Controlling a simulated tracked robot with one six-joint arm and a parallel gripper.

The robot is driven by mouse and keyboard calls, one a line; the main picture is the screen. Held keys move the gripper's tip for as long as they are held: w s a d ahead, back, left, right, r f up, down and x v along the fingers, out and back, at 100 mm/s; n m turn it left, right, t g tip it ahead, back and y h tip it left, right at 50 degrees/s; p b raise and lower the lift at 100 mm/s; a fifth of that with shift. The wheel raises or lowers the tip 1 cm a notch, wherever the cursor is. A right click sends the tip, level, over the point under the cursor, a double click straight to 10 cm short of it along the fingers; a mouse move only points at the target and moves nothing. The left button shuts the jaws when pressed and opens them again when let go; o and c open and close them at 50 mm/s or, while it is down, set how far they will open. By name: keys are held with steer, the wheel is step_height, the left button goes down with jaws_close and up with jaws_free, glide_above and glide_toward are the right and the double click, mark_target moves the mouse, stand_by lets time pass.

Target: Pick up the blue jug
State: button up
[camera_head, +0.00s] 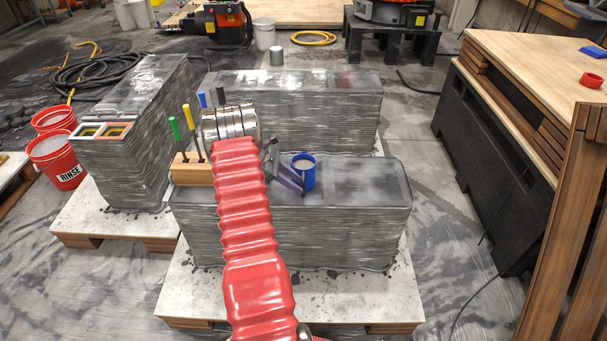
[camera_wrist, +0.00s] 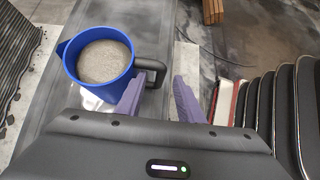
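The blue jug (camera_head: 309,175) stands upright on the top of the front layered concrete block (camera_head: 345,228), right of my arm. In the wrist view the jug (camera_wrist: 68,52) is at the upper left, filled with a grey grainy material, its black handle (camera_wrist: 156,66) pointing right. My gripper (camera_wrist: 160,80) is open, with one purple finger on each side of the handle's outer part. The handle lies at the fingertips, nearer the left finger; I cannot tell whether they touch. In the head view my gripper (camera_head: 291,180) is close beside the jug and partly overlaps it.
A wooden holder (camera_head: 191,170) with green, yellow and blue-handled tools stands on the same block, left of my arm. More concrete blocks stand behind (camera_head: 320,85) and at the left (camera_head: 130,130). Red buckets (camera_head: 54,160) are at far left; a wooden bench (camera_head: 530,75) is at right.

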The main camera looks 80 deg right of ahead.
mark_target(303, 187)
steer(key=x, duration=0.4)
steer(key=shift+c, duration=0.3)
jaws_close()
stand_by(0.4)
steer(key=shift+f, duration=0.1)
stand_by(0.8)
steer(key=shift+d, duration=0.1)
